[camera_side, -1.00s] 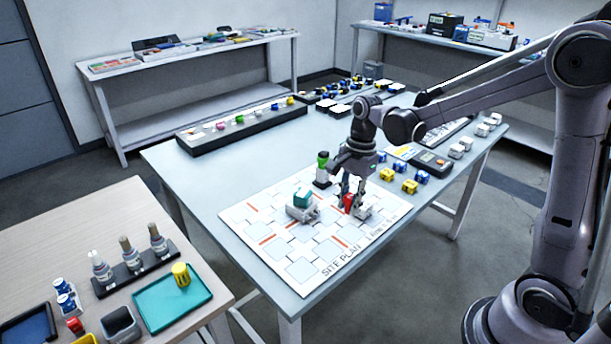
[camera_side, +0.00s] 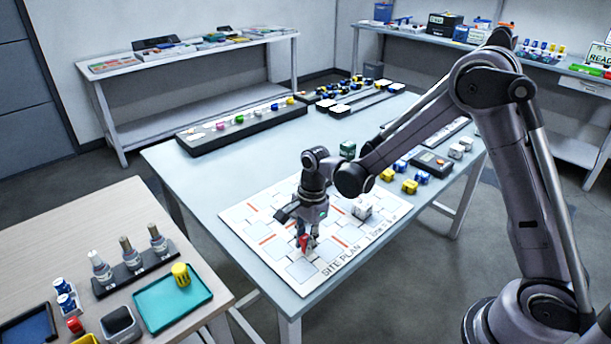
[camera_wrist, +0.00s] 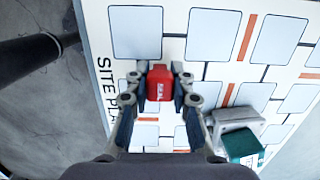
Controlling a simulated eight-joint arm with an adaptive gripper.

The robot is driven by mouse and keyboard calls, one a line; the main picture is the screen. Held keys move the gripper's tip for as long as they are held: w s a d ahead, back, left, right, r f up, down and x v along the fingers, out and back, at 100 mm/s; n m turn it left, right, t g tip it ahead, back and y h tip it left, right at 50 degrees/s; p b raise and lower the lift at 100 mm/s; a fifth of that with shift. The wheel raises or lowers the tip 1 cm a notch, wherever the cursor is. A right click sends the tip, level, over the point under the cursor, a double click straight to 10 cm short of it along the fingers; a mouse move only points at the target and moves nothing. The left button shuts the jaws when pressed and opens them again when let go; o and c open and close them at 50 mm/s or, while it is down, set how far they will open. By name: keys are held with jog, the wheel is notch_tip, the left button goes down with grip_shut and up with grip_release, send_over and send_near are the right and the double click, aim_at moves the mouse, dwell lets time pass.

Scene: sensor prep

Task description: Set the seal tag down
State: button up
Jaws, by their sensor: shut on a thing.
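The red seal tag (camera_wrist: 160,84) is between the two fingers of my gripper (camera_wrist: 160,90), which is shut on it, in the wrist view. In the side view my gripper (camera_side: 305,240) points down with the red tag (camera_side: 304,243) at its fingertips, over the near part of the white site plan board (camera_side: 240,215). I cannot tell whether the tag touches the board. Pale squares and orange bars mark the board.
A grey block with a green-topped piece (camera_wrist: 240,145) stands on the board beside my gripper in the wrist view. A white block (camera_side: 361,209) is on the board to the right. Yellow blocks (camera_side: 410,187) and a dark handheld device (camera_side: 432,162) lie beyond it.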

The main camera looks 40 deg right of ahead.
jog(key=shift+f, duration=0.35)
jog(key=o, duration=0.7)
jog(key=shift+f, duration=0.15)
jog(key=shift+o, duration=0.2)
notch_tip(320, 180, up, 12)
jog(key=d, duration=0.2)
jog(key=s+d+r+n+t, duration=0.2)
jog(key=s+r+n+t, duration=0.1)
jog(key=s+n, duration=0.4)
jog(key=s+d+r+n+t+h, duration=0.1)
jog(key=s+d+r+n+t, duration=0.1)
jog(key=s+n, duration=0.6)
jog(key=shift+r+n+t, duration=0.7)
jog(key=shift+n+t, duration=0.4)
jog(key=shift+n, duration=0.4)
